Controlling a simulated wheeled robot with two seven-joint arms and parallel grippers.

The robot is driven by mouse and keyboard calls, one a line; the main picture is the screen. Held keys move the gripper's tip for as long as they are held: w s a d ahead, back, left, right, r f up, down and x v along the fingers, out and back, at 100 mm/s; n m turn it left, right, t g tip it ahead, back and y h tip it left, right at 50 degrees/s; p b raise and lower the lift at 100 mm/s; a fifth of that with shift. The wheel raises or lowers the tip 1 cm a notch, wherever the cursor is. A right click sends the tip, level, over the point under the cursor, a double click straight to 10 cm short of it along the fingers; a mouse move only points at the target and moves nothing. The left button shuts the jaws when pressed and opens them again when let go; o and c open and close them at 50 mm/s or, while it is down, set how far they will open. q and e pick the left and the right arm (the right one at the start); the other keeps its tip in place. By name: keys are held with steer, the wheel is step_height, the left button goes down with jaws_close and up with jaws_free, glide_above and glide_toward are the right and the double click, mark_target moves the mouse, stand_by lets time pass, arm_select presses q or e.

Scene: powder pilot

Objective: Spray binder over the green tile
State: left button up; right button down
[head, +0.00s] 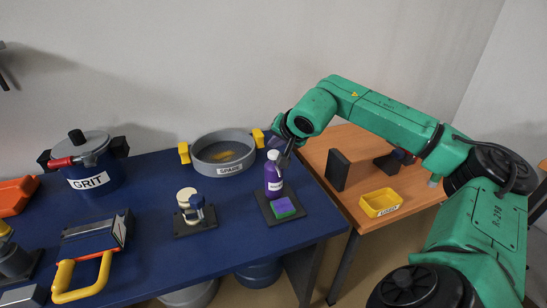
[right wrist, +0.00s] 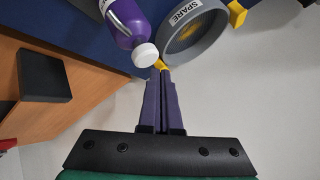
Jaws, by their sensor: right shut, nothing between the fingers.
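The purple bottle (head: 273,181) with a pale cap stands upright on the blue table, at the back of a black plate (head: 264,207). The tile (head: 284,207), with green and purple on it, lies on that plate just in front of the bottle. My right gripper (head: 284,163) is shut and empty, pointing down close beside the bottle's top on its right. In the right wrist view, the shut fingers (right wrist: 161,70) have their tips near the bottle's white cap (right wrist: 145,54). I cannot tell whether they touch. My left gripper is not in view.
A grey SPARE pan (head: 222,152) with yellow handles stands behind the bottle. A small device (head: 193,211) on a black plate, a GRIT pot (head: 92,163) and a yellow-handled tool (head: 85,260) lie to the left. A wooden table (head: 355,150) at right holds a yellow tray (head: 380,202).

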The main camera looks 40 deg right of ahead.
mark_target(275, 155)
steer(key=shift+f+b, duration=0.65)
steer(key=shift+f, duration=0.25)
stand_by(0.6)
steer(key=shift+r+p, duration=1)
steer(key=shift+r, duration=0.1)
step_height(275, 155, up, 6)
steer(key=p, duration=0.5)
